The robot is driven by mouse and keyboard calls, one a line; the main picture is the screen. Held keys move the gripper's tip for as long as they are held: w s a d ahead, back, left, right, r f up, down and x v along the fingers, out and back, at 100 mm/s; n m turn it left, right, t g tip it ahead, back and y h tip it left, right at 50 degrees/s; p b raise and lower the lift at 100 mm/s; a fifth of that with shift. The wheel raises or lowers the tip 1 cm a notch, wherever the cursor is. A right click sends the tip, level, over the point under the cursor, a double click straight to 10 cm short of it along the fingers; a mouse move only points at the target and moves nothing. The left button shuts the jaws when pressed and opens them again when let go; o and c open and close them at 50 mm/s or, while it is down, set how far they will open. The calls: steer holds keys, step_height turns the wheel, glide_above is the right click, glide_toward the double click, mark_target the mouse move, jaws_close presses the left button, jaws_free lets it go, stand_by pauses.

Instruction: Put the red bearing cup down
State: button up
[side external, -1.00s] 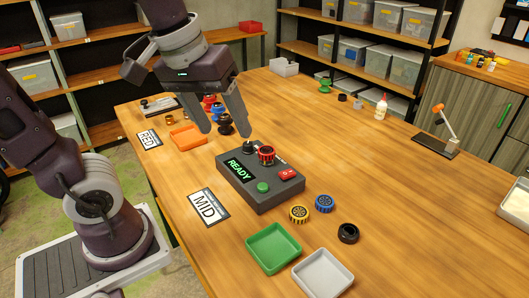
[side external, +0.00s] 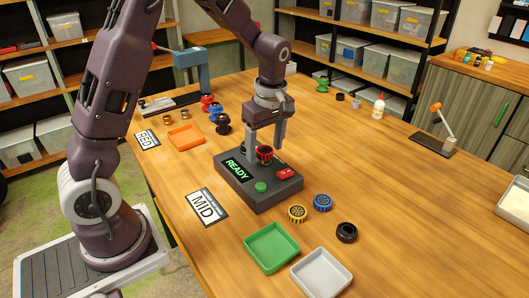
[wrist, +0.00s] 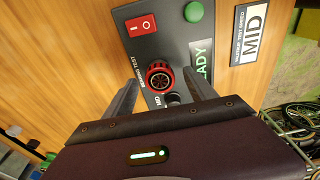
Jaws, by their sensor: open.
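The red bearing cup (side external: 264,155), red-rimmed with a dark ribbed middle, sits on the grey test box (side external: 257,196), whose display reads READY. In the wrist view the cup (wrist: 159,79) lies between my finger ends, in front of the box's round black post (wrist: 172,99). My gripper (side external: 266,146) points down at the box with its fingers apart, one on each side of the cup. In the wrist view gaps show between the cup and both fingers. The cup's underside is hidden.
Green (side external: 272,248), grey (side external: 321,274) and orange (side external: 186,136) trays lie on the table. Yellow (side external: 297,213) and blue (side external: 322,202) ringed parts and a black ring (side external: 346,232) lie right of the box. Several spool-like parts (side external: 222,124) stand behind. The table's right side is mostly clear.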

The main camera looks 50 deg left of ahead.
jaws_close()
step_height(320, 180, up, 10)
steer(key=m+t, duration=0.1)
steer(key=m, duration=0.9)
glide_above(320, 277)
step_height(320, 277, down, 6)
steer(key=shift+h, duration=0.3)
step_height(320, 277, down, 10)
steer(key=shift+s+d+r, duration=0.1)
steer(key=shift+s, duration=0.05)
